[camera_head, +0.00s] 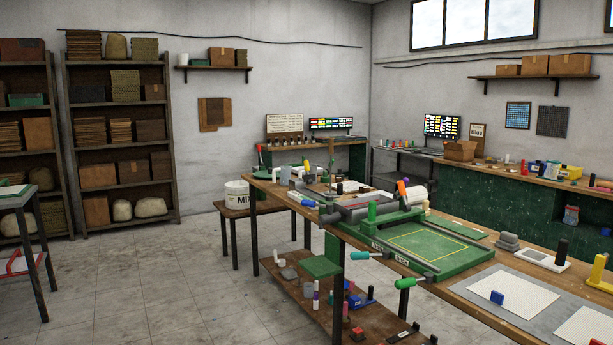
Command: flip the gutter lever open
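A green sheeting press (428,246) with a yellow outlined rectangle sits on the long wooden bench. Two levers stick out from its front edge: one with a teal grip (360,255) and one with a green grip (406,283). Small pale labels (402,261) sit on the front edge, too small to read for sure, so I cannot tell which lever is the gutter lever. Both grips point left, out over the bench edge. Neither of my grippers shows in the head view.
A lower shelf (300,300) with tools and bottles lies under the bench. A small table (265,205) holds a white MIX bucket (237,194). Mosaic sheets (512,300) lie at the bench's right. Open tiled floor (170,290) lies at the left.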

